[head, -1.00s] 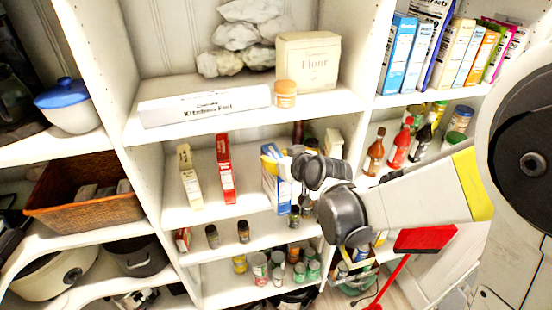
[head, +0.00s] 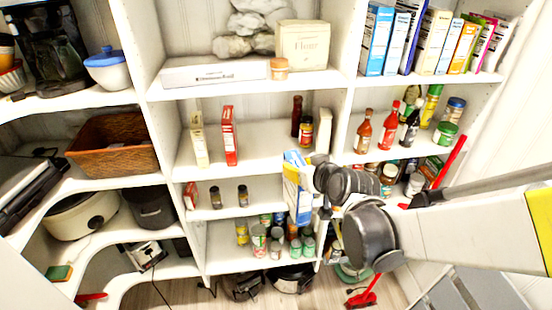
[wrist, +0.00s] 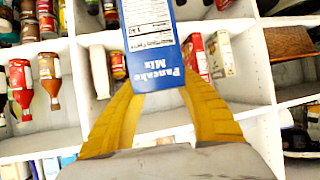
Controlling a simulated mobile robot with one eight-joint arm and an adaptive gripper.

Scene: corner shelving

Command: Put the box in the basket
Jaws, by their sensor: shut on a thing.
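The box is a blue and white Pancake Mix carton (wrist: 158,50), upside down in the wrist view. My gripper (wrist: 163,88) is shut on it, with a yellow finger at each side. In the head view the box (head: 296,188) is held upright in front of the shelves, partly hidden by my wrist. The basket (head: 113,160) is brown and woven and stands on the left corner shelf, well left of the box. It also shows at the right edge of the wrist view (wrist: 290,44).
A shelf divider (head: 166,150) stands between basket and box. A blue-lidded bowl (head: 107,72) is above the basket. Bottles (head: 362,132) are on the right.

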